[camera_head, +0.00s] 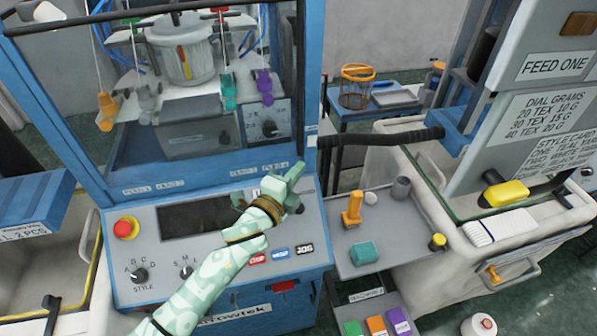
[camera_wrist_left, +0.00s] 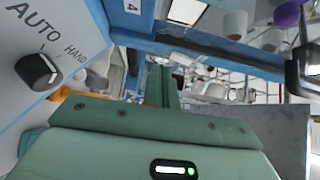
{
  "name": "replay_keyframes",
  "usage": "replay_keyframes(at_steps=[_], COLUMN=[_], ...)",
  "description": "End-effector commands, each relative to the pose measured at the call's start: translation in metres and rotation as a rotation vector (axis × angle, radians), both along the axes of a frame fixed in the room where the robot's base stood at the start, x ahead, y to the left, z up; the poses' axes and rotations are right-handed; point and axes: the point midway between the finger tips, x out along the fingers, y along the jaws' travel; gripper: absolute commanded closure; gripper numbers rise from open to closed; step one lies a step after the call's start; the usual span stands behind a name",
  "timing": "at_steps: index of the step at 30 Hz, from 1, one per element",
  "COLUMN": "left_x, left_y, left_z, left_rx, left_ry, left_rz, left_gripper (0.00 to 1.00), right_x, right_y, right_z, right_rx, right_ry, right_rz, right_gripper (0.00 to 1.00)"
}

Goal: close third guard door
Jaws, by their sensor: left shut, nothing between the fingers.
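A blue-framed guard with a clear pane (camera_head: 185,130) fronts the knitting machine in the head view. I cannot tell which door is the third, or whether it is fully closed. My left gripper (camera_head: 297,172) is shut and empty, at the lower right corner of the blue frame, above the control panel (camera_head: 225,265). I cannot tell whether it touches the frame. In the left wrist view the green fingers (camera_wrist_left: 163,85) point toward a blue frame (camera_wrist_left: 205,48) with a label reading 4. My right gripper is out of view.
A black bar (camera_head: 385,138) sticks out right of the machine. A grey side shelf (camera_head: 390,230) holds an orange part, a teal block and a cup. An AUTO/HAND knob (camera_wrist_left: 38,71) is close by in the left wrist view. A red stop button (camera_head: 126,228) sits on the panel's left.

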Motion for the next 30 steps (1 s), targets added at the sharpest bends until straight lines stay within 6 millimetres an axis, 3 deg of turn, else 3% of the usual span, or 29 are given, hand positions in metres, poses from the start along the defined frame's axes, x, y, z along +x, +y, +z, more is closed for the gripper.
replay_keyframes(at_steps=[5,13,18,26,30], left_x=[-0.02,-0.059,-0.081,-0.091,-0.096], left_y=[0.01,0.029,0.04,0.046,0.072], left_z=[-0.001,-0.003,-0.003,-0.002,-0.007], left_rx=[0.001,0.0,0.001,-0.004,-0.069], left_ry=[0.002,0.004,0.004,0.01,0.124], left_rz=[-0.001,-0.002,-0.002,0.006,0.134], left_gripper=[1.0,1.0,1.0,1.0,1.0], right_x=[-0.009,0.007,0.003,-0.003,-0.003], right_y=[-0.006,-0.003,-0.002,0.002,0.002], right_z=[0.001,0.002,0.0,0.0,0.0], right_rx=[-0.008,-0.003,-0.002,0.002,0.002], right_ry=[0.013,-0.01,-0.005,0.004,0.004], right_rz=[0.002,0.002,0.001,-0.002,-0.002], right_gripper=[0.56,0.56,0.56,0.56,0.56])
